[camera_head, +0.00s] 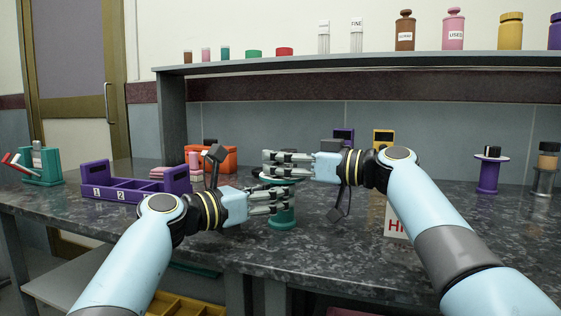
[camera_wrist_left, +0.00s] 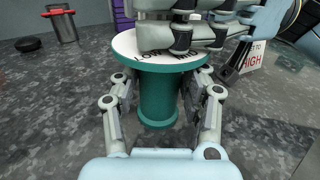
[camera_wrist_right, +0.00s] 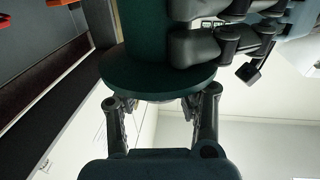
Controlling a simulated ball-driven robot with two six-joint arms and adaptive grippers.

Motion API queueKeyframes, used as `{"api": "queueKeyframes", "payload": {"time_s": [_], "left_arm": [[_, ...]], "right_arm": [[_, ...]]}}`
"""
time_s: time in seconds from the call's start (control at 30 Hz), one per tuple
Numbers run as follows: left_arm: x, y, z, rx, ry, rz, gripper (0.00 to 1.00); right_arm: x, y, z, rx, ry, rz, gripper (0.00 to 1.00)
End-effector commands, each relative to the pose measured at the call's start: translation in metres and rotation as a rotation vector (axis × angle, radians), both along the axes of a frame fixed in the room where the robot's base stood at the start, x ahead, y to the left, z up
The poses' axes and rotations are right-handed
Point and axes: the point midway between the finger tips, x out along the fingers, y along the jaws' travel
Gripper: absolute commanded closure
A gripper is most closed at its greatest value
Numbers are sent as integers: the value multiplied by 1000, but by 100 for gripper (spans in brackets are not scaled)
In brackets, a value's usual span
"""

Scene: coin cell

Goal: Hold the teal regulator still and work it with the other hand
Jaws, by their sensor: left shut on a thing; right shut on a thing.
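The teal regulator (camera_head: 282,217) stands upright on the dark speckled counter, mostly covered by my grippers in the head view. In the left wrist view its teal column (camera_wrist_left: 158,101) carries a white round dial plate (camera_wrist_left: 125,46) with partly hidden lettering, "LOW" showing. My left gripper (camera_head: 290,196) is shut around the column, below the plate. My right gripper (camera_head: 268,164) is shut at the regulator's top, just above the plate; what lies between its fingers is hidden. The right wrist view shows the plate's dark underside (camera_wrist_right: 155,77) and my left fingers on the column.
A white sign with red "HIGH" (camera_wrist_left: 254,59) stands behind my right forearm. A purple numbered tray (camera_head: 112,192), an orange box (camera_head: 222,160) and a teal stand (camera_head: 45,166) are left. A purple spool (camera_head: 489,178) and metal stand (camera_head: 543,180) are right. Counter around the regulator's base is clear.

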Motion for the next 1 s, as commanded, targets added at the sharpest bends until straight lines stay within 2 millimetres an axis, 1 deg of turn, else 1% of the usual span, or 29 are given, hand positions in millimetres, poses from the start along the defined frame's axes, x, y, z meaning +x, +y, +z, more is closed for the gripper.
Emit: {"api": "queueKeyframes", "payload": {"time_s": [0.03, 0.27, 0.7, 1.0], "left_arm": [[2, 3, 0, 5, -2, 9, 97], [2, 4, 0, 5, -2, 10, 97], [2, 3, 0, 4, -3, 9, 97], [1, 3, 0, 3, -4, 7, 97]], "right_arm": [[1, -3, -2, -6, -1, 2, 100], [1, -3, -2, -8, 0, 51, 99], [2, -4, -3, -9, 4, 290, 99], [3, -4, -3, -10, 3, 408, 99]]}}
